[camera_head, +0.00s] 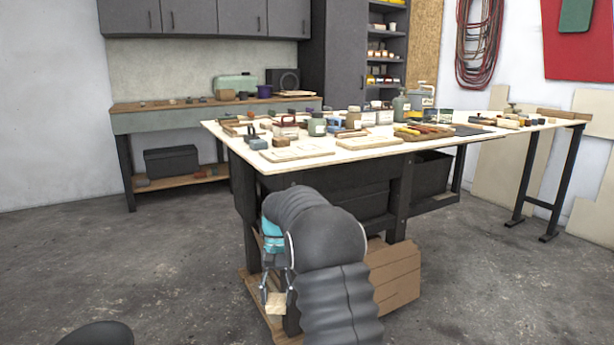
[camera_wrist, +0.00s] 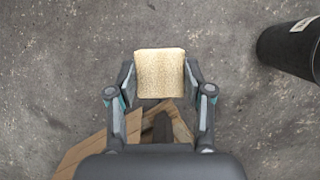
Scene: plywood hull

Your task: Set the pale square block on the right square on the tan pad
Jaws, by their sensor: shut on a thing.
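My gripper (camera_head: 275,290) is low in front of the workbench, well below its top, with its fingers pointing down. It is shut on the pale square block (camera_wrist: 160,73), which sits between the two fingertips in the wrist view. The block (camera_head: 276,304) also shows in the head view, over the floor area by the bench's base. Two flat tan pads lie at the near side of the bench top, one at the left (camera_head: 290,155) and one further right (camera_head: 369,143). Their square markings are too small to tell apart.
The pale bench top (camera_head: 480,137) carries many small blocks, bottles and tools behind the pads. Wooden boards (camera_head: 395,275) lie by the bench's base. A dark cylinder (camera_wrist: 290,48) is at the right in the wrist view.

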